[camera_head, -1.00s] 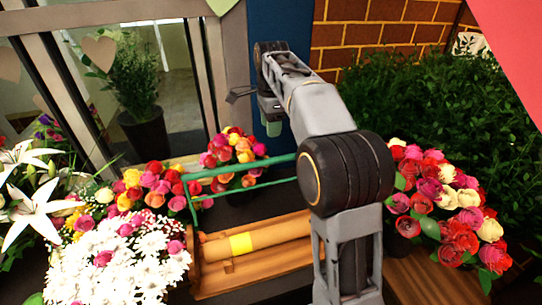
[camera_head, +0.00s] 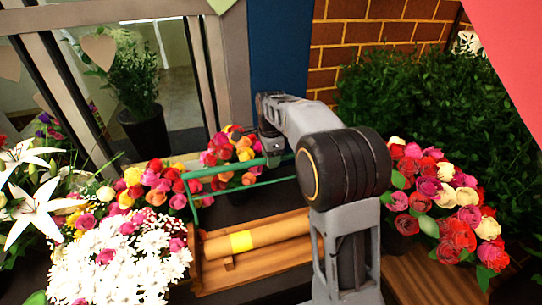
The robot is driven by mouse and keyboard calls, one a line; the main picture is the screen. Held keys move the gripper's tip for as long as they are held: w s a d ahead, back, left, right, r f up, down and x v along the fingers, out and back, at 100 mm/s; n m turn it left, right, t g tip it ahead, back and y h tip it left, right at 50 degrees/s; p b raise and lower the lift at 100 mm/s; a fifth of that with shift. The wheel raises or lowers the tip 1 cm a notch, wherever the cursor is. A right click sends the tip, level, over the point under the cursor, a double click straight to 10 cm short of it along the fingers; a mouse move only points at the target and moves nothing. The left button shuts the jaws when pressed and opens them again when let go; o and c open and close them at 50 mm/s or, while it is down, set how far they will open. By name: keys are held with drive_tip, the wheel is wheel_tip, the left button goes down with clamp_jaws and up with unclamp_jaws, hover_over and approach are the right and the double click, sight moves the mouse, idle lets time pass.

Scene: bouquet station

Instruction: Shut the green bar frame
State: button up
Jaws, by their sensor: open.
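The green bar frame (camera_head: 228,169) stands raised above a wooden holder (camera_head: 250,278), with its long bar at the top and a side arm coming down at the left. A paper roll (camera_head: 258,236) with a yellow band lies in the holder under the frame. My gripper (camera_head: 272,158) is at the far side of the top bar, right of its middle, low by the bar. It is open. I cannot tell whether its fingers touch the bar. My arm hides the right end of the frame and holder.
White daisies (camera_head: 115,262) and white lilies (camera_head: 38,197) crowd the left. Pink and orange roses (camera_head: 226,146) stand behind the frame. Red and cream roses (camera_head: 455,205) stand at the right, before dark green foliage (camera_head: 425,105). A glass door is at the back left.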

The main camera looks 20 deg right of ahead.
clamp_jaws()
idle(0.4)
drive_tip(key=shift+b, duration=0.35)
